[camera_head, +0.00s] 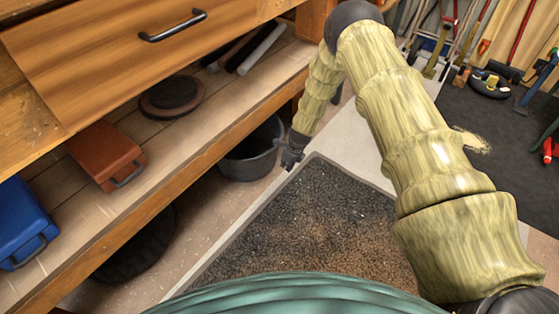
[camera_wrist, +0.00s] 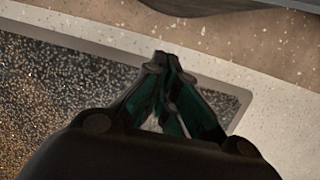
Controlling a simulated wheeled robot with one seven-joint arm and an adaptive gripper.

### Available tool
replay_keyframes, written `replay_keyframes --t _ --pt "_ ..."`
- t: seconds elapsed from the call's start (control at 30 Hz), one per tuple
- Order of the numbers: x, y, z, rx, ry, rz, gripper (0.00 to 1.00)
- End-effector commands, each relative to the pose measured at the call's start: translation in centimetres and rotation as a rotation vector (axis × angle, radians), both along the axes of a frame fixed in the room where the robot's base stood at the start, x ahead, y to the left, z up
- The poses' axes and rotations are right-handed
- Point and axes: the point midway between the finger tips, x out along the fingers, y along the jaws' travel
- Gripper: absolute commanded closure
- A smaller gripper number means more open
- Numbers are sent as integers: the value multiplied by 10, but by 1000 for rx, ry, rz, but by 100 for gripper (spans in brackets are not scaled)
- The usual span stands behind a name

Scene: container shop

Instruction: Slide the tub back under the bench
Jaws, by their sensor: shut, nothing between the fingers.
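A dark grey tub (camera_head: 252,155) stands on the floor at the edge of the wooden bench (camera_head: 196,172). Its far left part is under the bench's lower shelf and its near right part sticks out. My gripper (camera_head: 288,164) is beside the tub's right side, low and close to it; I cannot tell whether they touch. In the wrist view my gripper (camera_wrist: 165,58) has its fingertips together with nothing between them. A dark curved edge, likely the tub (camera_wrist: 205,6), shows at the top of that view, apart from the fingertips.
A dark speckled mat (camera_head: 320,215) with a grey border lies on the floor. A black tyre (camera_head: 140,245) is under the bench. A red case (camera_head: 105,155) and a blue case (camera_head: 22,225) are on its shelf, below a drawer (camera_head: 130,60). Tools lean at the back right.

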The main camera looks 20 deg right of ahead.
Motion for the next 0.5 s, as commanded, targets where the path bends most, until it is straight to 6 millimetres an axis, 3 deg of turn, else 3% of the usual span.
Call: replay_keyframes --t 0.03,0.2,0.5 --pt "1 -1 20 1 -3 -1 100" --pt "-4 2 49 0 -2 8 100" --pt "-13 -3 88 0 -1 10 100"
